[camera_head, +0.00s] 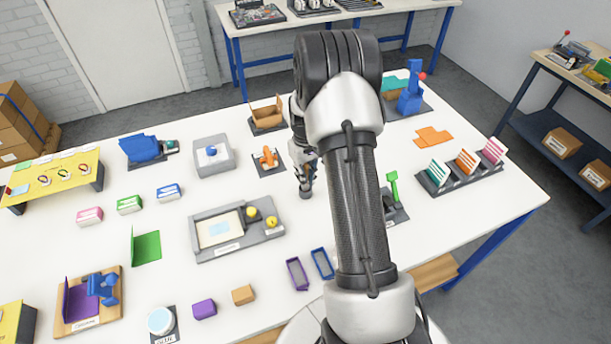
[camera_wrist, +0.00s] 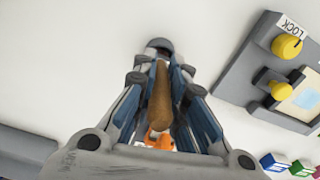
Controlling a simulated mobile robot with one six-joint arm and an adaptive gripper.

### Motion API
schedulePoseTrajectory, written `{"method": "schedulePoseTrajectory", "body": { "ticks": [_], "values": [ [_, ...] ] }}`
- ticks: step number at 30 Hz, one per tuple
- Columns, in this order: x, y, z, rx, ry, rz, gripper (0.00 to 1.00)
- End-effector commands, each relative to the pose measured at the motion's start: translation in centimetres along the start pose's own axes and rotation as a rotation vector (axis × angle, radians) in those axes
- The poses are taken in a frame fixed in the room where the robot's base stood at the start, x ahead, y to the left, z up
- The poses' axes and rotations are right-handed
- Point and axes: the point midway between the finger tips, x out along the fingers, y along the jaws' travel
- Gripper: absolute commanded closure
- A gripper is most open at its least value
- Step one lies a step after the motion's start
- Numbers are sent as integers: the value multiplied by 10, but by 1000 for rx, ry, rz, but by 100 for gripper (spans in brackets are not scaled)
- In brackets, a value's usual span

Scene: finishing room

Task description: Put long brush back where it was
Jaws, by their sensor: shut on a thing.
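My gripper (camera_head: 306,180) hangs over the middle of the white table (camera_head: 340,110). In the wrist view my gripper (camera_wrist: 162,68) is shut on a long brown handle (camera_wrist: 161,100) with a dark rounded end (camera_wrist: 158,46), which I take to be the long brush. It lies between the fingers, and its dark end points away from the wrist. In the head view a dark end (camera_head: 306,193) shows below the fingers, at or just above the table; I cannot tell whether it touches. A green-handled tool (camera_head: 393,187) stands in a dark holder (camera_head: 400,216), partly hidden by my arm.
A grey fixture (camera_head: 198,249) with yellow knobs lies left of my gripper. An orange part (camera_head: 267,156) on a dark mat and a cardboard box (camera_head: 267,113) stand behind. Purple (camera_head: 297,274) and blue (camera_head: 322,263) trays lie in front.

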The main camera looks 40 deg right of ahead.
Motion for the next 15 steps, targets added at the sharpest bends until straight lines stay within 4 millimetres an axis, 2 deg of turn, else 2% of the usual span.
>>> {"method": "schedulePoseTrajectory", "body": {
  "ticks": [3, 4, 12, 15],
  "values": [
    [5, 0, 0, 0, 0, 0, 100],
    [4, 0, 0, 0, 0, 0, 86],
    [3, 0, 0, 0, 0, 0, 68],
    [3, 0, 0, 0, 0, 0, 68]
  ]
}}
